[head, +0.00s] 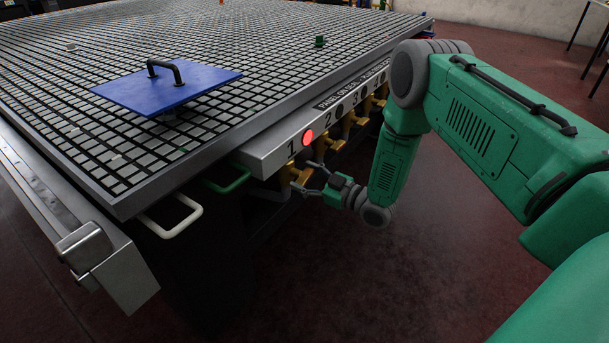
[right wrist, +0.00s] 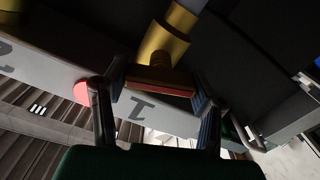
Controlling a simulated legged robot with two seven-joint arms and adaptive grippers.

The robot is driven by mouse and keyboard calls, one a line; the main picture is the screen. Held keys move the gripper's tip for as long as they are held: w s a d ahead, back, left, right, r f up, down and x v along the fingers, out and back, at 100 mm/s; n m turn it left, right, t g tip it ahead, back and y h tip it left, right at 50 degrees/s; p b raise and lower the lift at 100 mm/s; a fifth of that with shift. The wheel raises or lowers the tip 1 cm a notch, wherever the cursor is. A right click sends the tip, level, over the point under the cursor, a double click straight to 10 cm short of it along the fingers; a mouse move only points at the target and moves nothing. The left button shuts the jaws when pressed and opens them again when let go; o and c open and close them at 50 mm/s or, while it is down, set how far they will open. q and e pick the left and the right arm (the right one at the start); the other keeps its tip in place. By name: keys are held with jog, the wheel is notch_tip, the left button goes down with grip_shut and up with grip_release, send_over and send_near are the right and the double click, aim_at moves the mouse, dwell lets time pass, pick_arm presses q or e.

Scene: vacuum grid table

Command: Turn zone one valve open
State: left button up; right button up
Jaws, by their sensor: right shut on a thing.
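The zone one valve (head: 299,175) is a brass-yellow valve under the table's front rail, below the number 1. In the right wrist view its brass body and flat handle (right wrist: 160,78) lie between my two fingers. My right gripper (head: 308,180) reaches in from the right and is shut on this handle; it also shows in the right wrist view (right wrist: 157,108). A round red indicator (head: 307,138) sits beside the number 1, and it shows in the right wrist view (right wrist: 81,91). My left gripper is not in view.
More yellow valves (head: 348,124) line the rail (head: 270,155) to the right, with dark indicators. A blue plate (head: 150,92) with a black handle lies on the grid table (head: 60,160). A green handle (head: 228,183) and a white handle (head: 175,222) stick out left of the valve. The floor in front is clear.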

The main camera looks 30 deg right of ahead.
jog(key=n+p, duration=0.1)
jog(key=n, duration=0.2)
jog(key=shift+a+n, duration=0.1)
jog(key=shift+n, duration=0.3)
jog(key=n, duration=0.3)
jog(key=shift+s+f+n+p, duration=0.1)
jog(key=shift+f+n+p, duration=0.05)
jog(key=shift+n+p, duration=0.2)
jog(key=n, duration=0.4)
jog(key=shift+f+p, duration=0.15)
jog(key=shift+p, duration=0.25)
jog(key=shift+s+a+f+n, duration=0.1)
jog(key=shift+f+n, duration=0.05)
jog(key=shift+n, duration=1.2)
jog(key=shift+s+f, duration=0.1)
jog(key=o, duration=1)
jog(key=shift+o, duration=0.8)
jog(key=shift+r, duration=0.2)
